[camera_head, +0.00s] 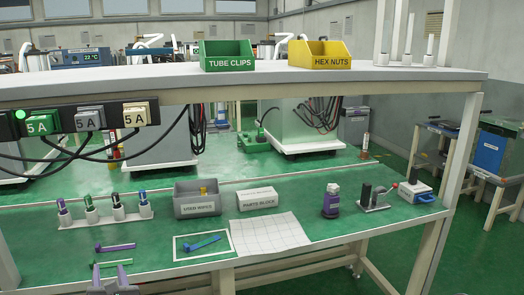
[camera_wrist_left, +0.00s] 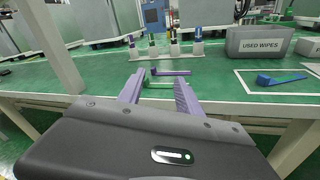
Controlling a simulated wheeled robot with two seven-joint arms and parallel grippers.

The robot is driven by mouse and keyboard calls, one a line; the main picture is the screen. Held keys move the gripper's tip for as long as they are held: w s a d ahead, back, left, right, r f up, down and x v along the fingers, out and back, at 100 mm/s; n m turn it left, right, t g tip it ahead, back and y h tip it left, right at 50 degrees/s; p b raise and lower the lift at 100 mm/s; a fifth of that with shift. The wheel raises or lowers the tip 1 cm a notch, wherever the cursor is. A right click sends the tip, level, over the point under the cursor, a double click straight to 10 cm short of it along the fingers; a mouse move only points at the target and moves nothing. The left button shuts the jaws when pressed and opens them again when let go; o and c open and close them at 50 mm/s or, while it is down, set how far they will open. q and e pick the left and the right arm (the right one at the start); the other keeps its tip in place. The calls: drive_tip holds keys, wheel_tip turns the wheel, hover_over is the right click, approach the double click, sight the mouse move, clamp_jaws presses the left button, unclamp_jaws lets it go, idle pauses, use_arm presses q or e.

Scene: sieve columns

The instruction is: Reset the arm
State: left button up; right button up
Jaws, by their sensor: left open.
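My left gripper (camera_head: 110,277) is at the bottom left of the head view, at the near edge of the green table (camera_head: 160,225). Its two purple fingers also show in the left wrist view (camera_wrist_left: 159,86), spread apart with nothing held between them. Ahead of them on the table lie a purple handled tool (camera_head: 115,247) and a green one (camera_head: 112,263). In the wrist view the purple tool (camera_wrist_left: 170,72) and part of the green tool (camera_wrist_left: 158,85) show beyond and between the fingers. My right gripper is not in view.
A rack (camera_head: 140,212) of several capped tubes stands behind the tools. A blue tool (camera_head: 203,243) lies in a white outline. A shelf (camera_head: 300,80) spans above.

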use_arm(q)
drive_tip(key=d+f+m+g+h, duration=0.1)
drive_tip(key=d+f+m+h, duration=0.45)
drive_tip(key=f+m, duration=0.6)
drive_tip(key=s+d+f+m+g+h, duration=0.4)
drive_tip(key=s+d+f+m, duration=0.3)
drive_tip(key=d+f+m, duration=0.3)
drive_tip(key=s+d+f+m+g+h, duration=0.35)
drive_tip(key=s+d+f+m, duration=0.35)
drive_tip(key=d+f+m, duration=0.35)
drive_tip(key=s+d+f+m+g, duration=0.2)
drive_tip(key=s+d+f, duration=0.1)
drive_tip(key=s, duration=0.4)
drive_tip(key=s+d+f+m+g, duration=0.3)
drive_tip(key=s+d+f, duration=0.1)
drive_tip(key=s, duration=0.2)
wheel_tip(320, 180, up, 14)
drive_tip(key=h+p, duration=0.1)
drive_tip(key=p, duration=1.2)
drive_tip(key=shift+s+d+p, duration=0.3)
drive_tip(key=shift+s, duration=0.15)
drive_tip(key=shift+f, duration=0.1)
